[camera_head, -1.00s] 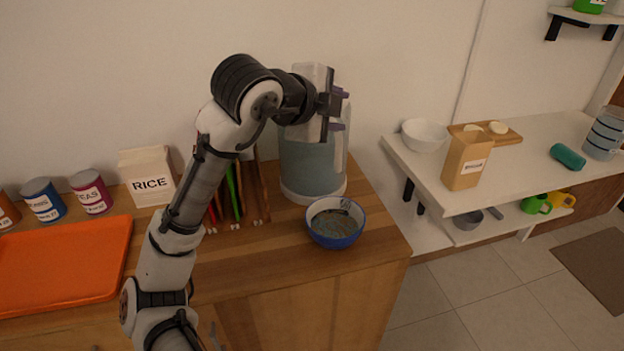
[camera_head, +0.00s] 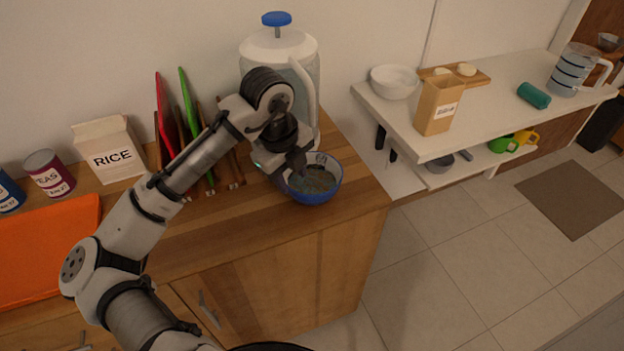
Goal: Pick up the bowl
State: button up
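The blue bowl (camera_head: 318,193) stands on the wooden counter near its right front corner. It has a blue outside, a patterned inner rim and something greyish inside. My gripper (camera_head: 293,168) points down at the bowl's left rim, at or just over it. Its fingertips are small, dark and partly hidden by the wrist, so I cannot tell whether they are open or shut on the rim. The bowl sits level on the counter.
A large clear dispenser (camera_head: 305,75) with a blue knob stands right behind the bowl. Cutting boards (camera_head: 183,130) in a rack and a rice carton (camera_head: 110,150) stand to the left. An orange tray (camera_head: 50,245) lies further left. The counter (camera_head: 370,190) ends just right of the bowl.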

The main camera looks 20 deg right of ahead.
aim_at(292, 187)
jog(key=f, duration=0.2)
jog(key=w+f+p, duration=0.1)
jog(key=f, duration=0.1)
jog(key=shift+w+d+f, duration=0.1)
jog(key=shift+d+f, duration=0.05)
jog(key=shift+f, duration=0.55)
grip_shut()
jog(key=shift+r, duration=0.1)
